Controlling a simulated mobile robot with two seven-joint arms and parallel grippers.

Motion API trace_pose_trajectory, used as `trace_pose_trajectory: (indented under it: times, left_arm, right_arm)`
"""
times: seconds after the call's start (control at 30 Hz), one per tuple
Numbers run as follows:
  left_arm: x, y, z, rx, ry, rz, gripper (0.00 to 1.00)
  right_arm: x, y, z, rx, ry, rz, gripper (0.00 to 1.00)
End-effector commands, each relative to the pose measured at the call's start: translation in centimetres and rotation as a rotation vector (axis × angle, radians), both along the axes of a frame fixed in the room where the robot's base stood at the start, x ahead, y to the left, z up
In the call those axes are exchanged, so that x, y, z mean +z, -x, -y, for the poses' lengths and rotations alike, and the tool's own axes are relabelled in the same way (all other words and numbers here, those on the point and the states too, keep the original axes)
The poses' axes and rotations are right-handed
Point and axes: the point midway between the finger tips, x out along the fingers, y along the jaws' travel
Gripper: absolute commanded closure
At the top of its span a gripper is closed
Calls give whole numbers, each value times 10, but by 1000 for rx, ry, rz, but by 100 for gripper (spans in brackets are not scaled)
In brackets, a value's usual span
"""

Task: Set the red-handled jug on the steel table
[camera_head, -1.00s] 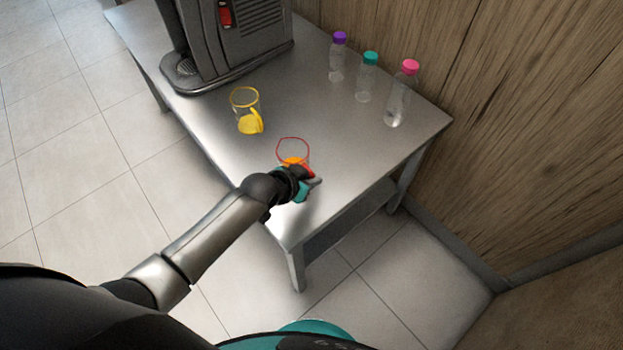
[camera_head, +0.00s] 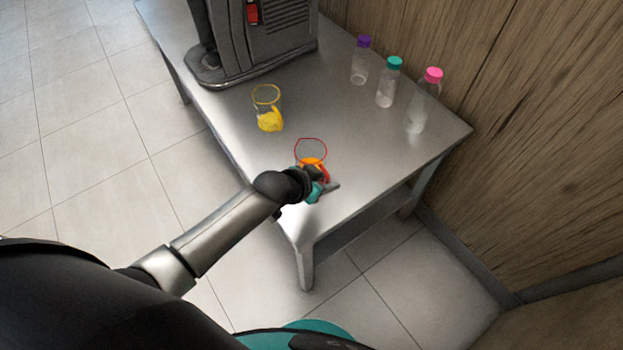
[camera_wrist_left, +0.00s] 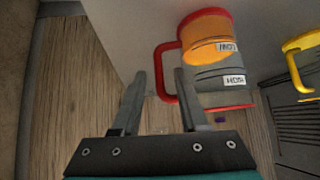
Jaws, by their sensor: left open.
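The red-handled jug (camera_head: 311,151) is clear with a red rim and holds orange juice. It appears upright on the steel table (camera_head: 375,165), near its front corner. In the left wrist view the jug (camera_wrist_left: 210,52) shows its juice, printed labels and red handle. My left gripper (camera_head: 319,186) is open beside the handle, on the jug's near side. In the wrist view the handle lies just beyond the open fingertips (camera_wrist_left: 160,73), partly behind the right finger. Contact cannot be told. My right gripper is not in view.
A yellow-handled jug (camera_head: 267,108) with yellow contents stands farther back on the table. The dark juicer machine (camera_head: 262,45) is behind it. Bottles with purple (camera_head: 360,65), teal (camera_head: 388,85) and pink (camera_head: 420,108) caps stand near the wooden wall. The table's middle is clear.

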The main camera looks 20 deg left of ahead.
Motion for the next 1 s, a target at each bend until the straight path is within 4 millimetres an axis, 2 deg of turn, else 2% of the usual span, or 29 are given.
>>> trace_pose_trajectory:
  times: [0.2, 0.5, 0.7, 1.0]
  left_arm:
    - [31, 26, -12, -2, -2, 0, 57]
    - [66, 58, -28, -1, -2, 0, 57]
    - [76, 69, -32, -1, -2, 0, 57]
    - [77, 70, -33, -1, -1, 0, 57]
  right_arm:
    - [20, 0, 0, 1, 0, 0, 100]
    - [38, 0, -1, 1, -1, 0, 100]
    - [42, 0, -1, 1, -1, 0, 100]
    - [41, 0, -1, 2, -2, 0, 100]
